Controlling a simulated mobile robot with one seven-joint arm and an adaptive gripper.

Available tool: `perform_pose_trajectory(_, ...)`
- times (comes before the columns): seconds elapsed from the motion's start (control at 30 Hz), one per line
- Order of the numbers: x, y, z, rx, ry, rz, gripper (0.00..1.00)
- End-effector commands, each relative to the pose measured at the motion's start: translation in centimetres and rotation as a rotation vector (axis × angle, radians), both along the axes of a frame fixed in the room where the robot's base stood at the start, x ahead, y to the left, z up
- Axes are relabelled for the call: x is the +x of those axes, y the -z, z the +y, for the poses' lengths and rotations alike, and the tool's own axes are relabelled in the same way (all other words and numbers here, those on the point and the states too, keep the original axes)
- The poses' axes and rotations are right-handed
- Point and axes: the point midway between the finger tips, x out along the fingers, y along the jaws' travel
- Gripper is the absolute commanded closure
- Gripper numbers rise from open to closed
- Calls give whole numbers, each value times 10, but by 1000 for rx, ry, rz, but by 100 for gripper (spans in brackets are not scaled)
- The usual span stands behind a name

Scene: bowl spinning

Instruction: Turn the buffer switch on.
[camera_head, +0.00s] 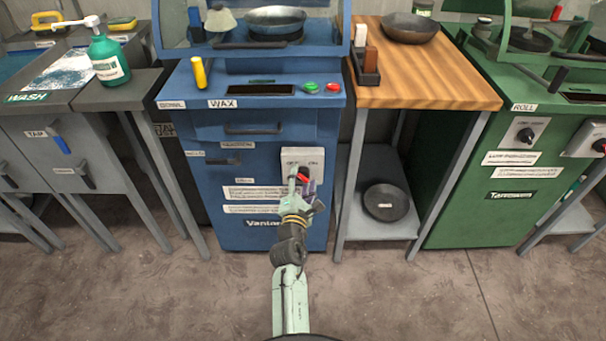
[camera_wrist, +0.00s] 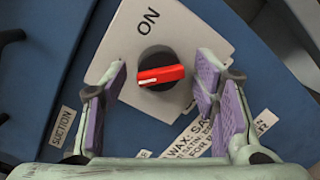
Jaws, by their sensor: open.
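The switch is a light grey plate (camera_head: 290,156) on the front of the blue machine, marked ON at its upper right. Its black round knob carries a red handle, which shows clearly in the wrist view (camera_wrist: 161,76). There the red handle lies nearly level, its white line near its left part, and the word ON stands above it. My gripper (camera_wrist: 162,70) is open, its purple-padded fingers to the left and right of the knob, with gaps on both sides. In the head view my gripper (camera_head: 301,180) is in front of the switch and partly hides the knob.
The blue machine (camera_head: 235,140) has a drawer handle (camera_head: 253,131) and green and red buttons on top. A wooden-topped table (camera_head: 440,85) with pans stands to its right, then a green machine (camera_head: 520,130) with another switch. A grey wash station (camera_head: 55,130) is at left.

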Motion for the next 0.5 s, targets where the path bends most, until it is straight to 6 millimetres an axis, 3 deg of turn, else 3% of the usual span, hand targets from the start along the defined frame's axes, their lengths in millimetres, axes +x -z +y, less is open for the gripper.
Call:
perform_pose_trajectory(0.2,0,0,0,0,0,0,45)
perform_pose_trajectory(0.5,0,0,0,0,0,0,65)
